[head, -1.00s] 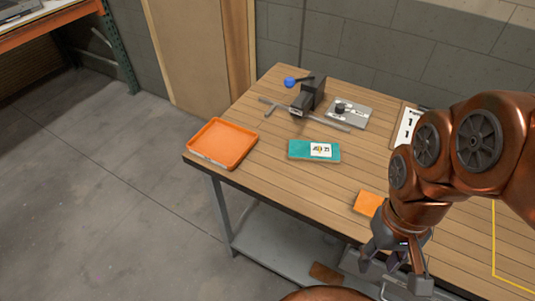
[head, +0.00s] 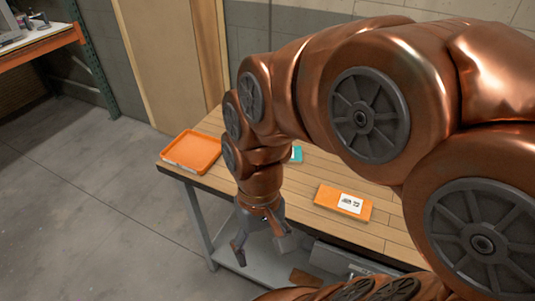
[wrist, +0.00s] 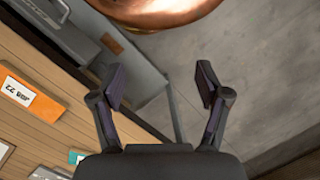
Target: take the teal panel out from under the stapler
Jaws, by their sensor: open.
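The teal panel (head: 297,154) lies on the wooden table, mostly hidden behind my arm in the head view. A small teal sliver (wrist: 76,157) shows at the bottom of the wrist view. I cannot make out a stapler in the frames from now; my arm covers the back of the table. My gripper (head: 261,250) is open and empty, pointing down just off the table's front edge, apart from the panel. Its two spread fingers (wrist: 162,84) show in the wrist view with nothing between them.
An orange panel with a white label (head: 329,197) lies near the table's front edge; it also shows in the wrist view (wrist: 40,105). An orange tray (head: 191,150) sits at the table's left corner. A grey shelf (head: 250,262) is under the table. Open floor lies to the left.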

